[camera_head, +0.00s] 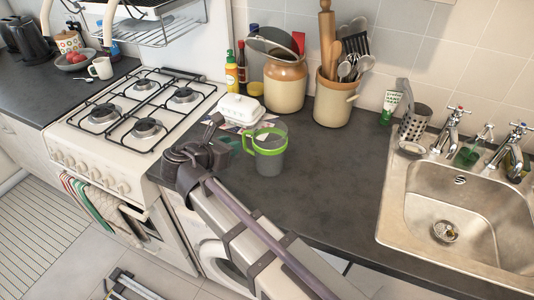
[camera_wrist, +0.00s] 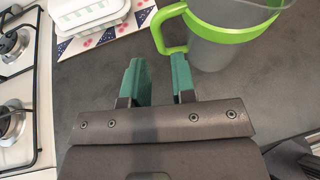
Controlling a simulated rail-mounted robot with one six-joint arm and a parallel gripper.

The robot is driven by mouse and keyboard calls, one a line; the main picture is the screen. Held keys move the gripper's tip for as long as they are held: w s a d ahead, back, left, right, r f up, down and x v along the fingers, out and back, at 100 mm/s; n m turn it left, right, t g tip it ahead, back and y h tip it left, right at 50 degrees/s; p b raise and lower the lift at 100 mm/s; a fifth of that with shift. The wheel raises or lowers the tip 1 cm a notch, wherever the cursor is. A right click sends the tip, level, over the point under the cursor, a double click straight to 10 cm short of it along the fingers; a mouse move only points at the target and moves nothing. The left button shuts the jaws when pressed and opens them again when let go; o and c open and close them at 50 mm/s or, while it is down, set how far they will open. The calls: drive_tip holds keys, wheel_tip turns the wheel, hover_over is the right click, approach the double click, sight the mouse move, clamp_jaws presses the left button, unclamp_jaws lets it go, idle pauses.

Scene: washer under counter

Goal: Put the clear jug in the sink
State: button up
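The clear jug (camera_head: 268,153) has a green rim band and a green handle. It stands upright on the dark counter between the stove and the sink. In the wrist view the jug (camera_wrist: 213,52) is at the upper right, its handle towards my fingers. My gripper (camera_head: 222,132) is just left of the jug in the head view. In the wrist view my gripper (camera_wrist: 159,75) is open, its green fingers apart with bare counter between them. The right finger is close to the handle; contact cannot be told. The metal sink (camera_head: 408,222) is at the right.
A white butter dish (camera_head: 242,109) sits behind the jug. A utensil crock (camera_head: 333,100), a lidded jar (camera_head: 285,85) and bottles stand along the wall. Taps (camera_head: 451,130) rise behind the sink basin. The counter between jug and sink is clear.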

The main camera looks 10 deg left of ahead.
sight(245, 148)
drive_tip(key=shift+x, duration=1.15)
drive_tip(key=b+x, duration=0.1)
drive_tip(key=x, duration=0.1)
drive_tip(key=f+b+x, duration=0.1)
drive_tip(key=x, duration=0.1)
drive_tip(key=shift+w+a+b, duration=0.1)
drive_tip(key=shift+a+b, duration=0.05)
drive_tip(key=shift+b, duration=0.2)
drive_tip(key=shift+w+f, duration=0.1)
drive_tip(key=shift+w, duration=0.2)
drive_tip(key=shift+d, duration=0.2)
clamp_jaws()
